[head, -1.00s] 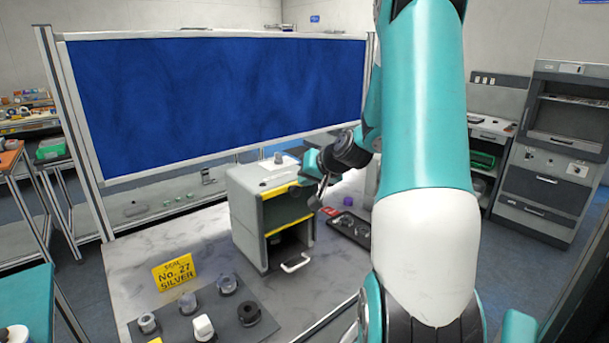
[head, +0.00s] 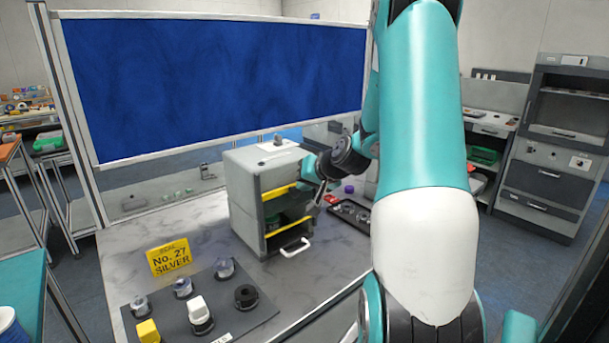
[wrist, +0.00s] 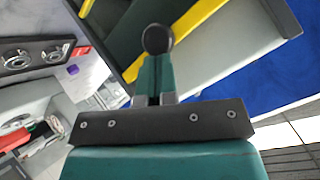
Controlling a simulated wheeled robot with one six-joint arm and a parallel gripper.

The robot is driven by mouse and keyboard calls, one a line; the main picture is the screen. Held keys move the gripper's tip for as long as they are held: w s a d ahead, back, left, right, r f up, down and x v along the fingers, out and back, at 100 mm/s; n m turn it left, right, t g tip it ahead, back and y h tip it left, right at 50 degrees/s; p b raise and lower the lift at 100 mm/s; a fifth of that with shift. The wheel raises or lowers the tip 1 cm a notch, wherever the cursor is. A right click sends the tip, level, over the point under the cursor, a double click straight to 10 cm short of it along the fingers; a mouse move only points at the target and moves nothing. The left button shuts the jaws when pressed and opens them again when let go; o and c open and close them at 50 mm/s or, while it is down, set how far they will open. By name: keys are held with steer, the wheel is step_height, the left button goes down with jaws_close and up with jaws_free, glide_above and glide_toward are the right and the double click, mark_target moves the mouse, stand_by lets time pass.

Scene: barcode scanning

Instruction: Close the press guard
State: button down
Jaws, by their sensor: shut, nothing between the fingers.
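The press (head: 252,205) is a grey box on the table with yellow edging on its front. Its front shows a dark opening (head: 287,212) between an upper yellow bar (head: 279,191) and a lower yellow bar (head: 282,231). A white handle (head: 295,248) sticks out low at the front. I cannot tell clearly which part is the guard. My gripper (head: 322,192) is at the press's front right edge, partly hidden by my arm. In the wrist view my gripper (wrist: 157,45) is shut and empty, close to the press's grey side and yellow edge (wrist: 205,28); contact is unclear.
A yellow sign reading No. 27 SILVER (head: 169,257) stands front left. A dark mat (head: 255,317) holds several small round parts. A black tray (head: 352,216) and a purple piece (head: 349,189) lie right of the press. A blue panel (head: 220,85) stands behind the table.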

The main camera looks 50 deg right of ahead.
step_height(320, 180, down, 6)
steer(key=b, duration=0.3)
steer(key=shift+r+b, duration=0.2)
steer(key=shift+b, duration=0.2)
steer(key=shift+s, duration=0.1)
steer(key=shift+a+f, duration=0.1)
steer(key=shift+f, duration=0.05)
steer(key=p, duration=0.3)
glide_toward(293, 206)
steer(key=w+d+r, duration=0.1)
steer(key=w+d, duration=0.1)
steer(key=d+b+v, duration=0.1)
steer(key=b+v, duration=0.1)
steer(key=v, duration=0.8)
steer(key=shift+a, duration=0.4)
steer(key=shift+r, duration=0.1)
